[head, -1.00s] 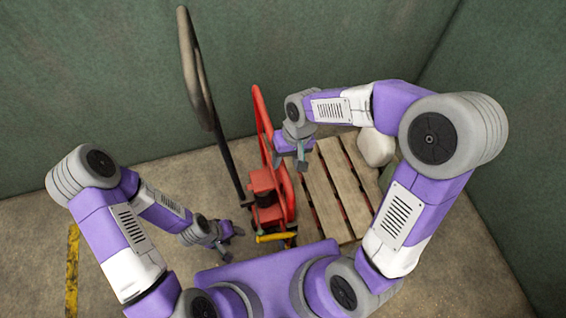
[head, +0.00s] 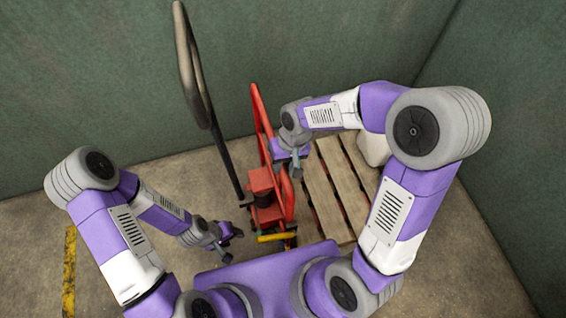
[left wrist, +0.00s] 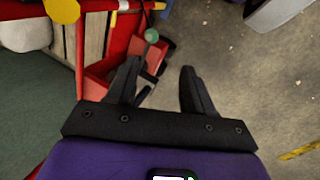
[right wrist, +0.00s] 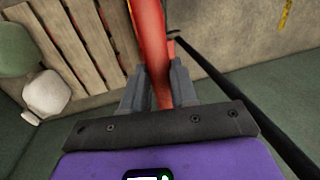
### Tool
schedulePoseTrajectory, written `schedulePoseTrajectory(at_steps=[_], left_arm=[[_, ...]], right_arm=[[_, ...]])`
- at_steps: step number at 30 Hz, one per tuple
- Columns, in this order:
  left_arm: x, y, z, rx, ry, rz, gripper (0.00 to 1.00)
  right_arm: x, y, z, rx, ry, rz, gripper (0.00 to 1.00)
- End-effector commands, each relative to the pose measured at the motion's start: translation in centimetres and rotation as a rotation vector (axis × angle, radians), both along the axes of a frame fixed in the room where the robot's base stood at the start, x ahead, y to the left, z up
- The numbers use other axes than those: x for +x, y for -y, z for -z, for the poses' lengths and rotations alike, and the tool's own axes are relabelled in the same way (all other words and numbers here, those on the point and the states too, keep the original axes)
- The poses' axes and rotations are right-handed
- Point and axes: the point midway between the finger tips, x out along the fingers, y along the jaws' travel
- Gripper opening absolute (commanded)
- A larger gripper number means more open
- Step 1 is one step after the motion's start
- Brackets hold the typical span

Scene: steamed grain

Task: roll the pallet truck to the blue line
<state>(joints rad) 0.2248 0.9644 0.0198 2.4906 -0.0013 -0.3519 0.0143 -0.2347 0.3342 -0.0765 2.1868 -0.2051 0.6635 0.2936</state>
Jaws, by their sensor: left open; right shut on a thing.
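The pallet truck (head: 262,182) is red, with a tall black loop handle (head: 195,75) leaning up at its left. My right gripper (head: 297,165) is shut on an upright red bar of the truck. The right wrist view shows this red bar (right wrist: 150,35) between the two fingers. My left gripper (head: 232,236) is open and empty, low to the left of the truck's base. In the left wrist view its fingers (left wrist: 161,68) are spread, with red truck parts just beyond. I see no blue line in any view.
A wooden pallet (head: 335,190) lies right of the red frame, with a pale sack (head: 372,148) at its far right. A yellow floor stripe (head: 69,270) runs at the far left. Green walls (head: 110,80) close the back and right. Floor left of the truck is clear.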

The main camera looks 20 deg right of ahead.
Motion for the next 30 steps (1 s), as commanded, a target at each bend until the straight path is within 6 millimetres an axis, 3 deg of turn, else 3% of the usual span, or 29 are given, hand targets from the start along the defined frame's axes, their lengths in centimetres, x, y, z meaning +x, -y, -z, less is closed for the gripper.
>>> schedulePoseTrajectory(at_steps=[17, 18, 22, 30], left_arm=[[0.0, 0.0, -0.4, 0.000, 0.000, 0.000, 0.52], [0.0, 0.0, -0.4, 0.000, 0.000, 0.000, 0.52], [0.0, 0.0, -0.4, 0.000, 0.000, 0.000, 0.52], [0.0, 0.0, -0.4, 0.000, 0.000, 0.000, 0.52]], right_arm=[[-0.1, -1.9, 0.0, 0.005, 0.001, -0.004, 0.00], [-0.1, -1.8, 0.0, 0.004, 0.000, -0.003, 0.32], [-0.1, -1.7, 0.0, 0.003, 0.000, -0.002, 0.52], [0.0, -1.5, 0.0, 0.000, 0.000, 0.000, 0.52]])
